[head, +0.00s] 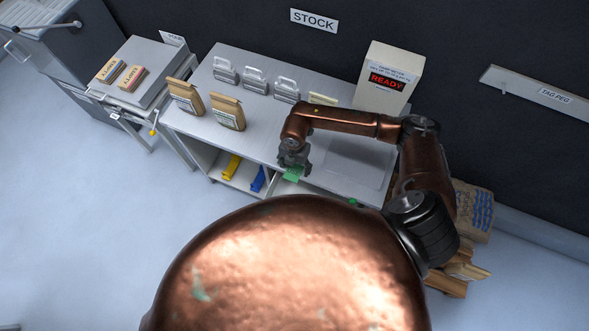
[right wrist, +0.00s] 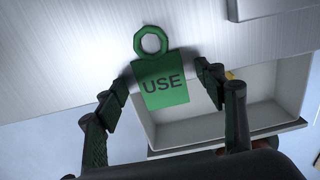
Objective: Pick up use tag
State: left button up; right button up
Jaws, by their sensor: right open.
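The use tag is a green plate with a ring at its top and the word USE on it. It shows in the right wrist view (right wrist: 165,92), between the two fingers of my right gripper (right wrist: 163,92). The fingers are open, one on each side of the tag; I cannot tell whether either touches it. In the head view the green tag (head: 293,173) shows just below my right gripper (head: 293,160), at the front edge of the counter (head: 230,125). My left gripper is not in view.
Open bays under the counter hold a yellow scoop (head: 231,167) and a blue scoop (head: 259,179). Two brown bags (head: 228,113) stand on the counter at left. A white READY box (head: 388,75) stands at the back. A TAG PEG board (head: 535,92) hangs on the wall at right.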

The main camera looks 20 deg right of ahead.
jog(key=shift+f, duration=0.2)
jog(key=shift+c, duration=0.2)
jog(key=shift+s, duration=0.1)
jog(key=c, duration=0.9)
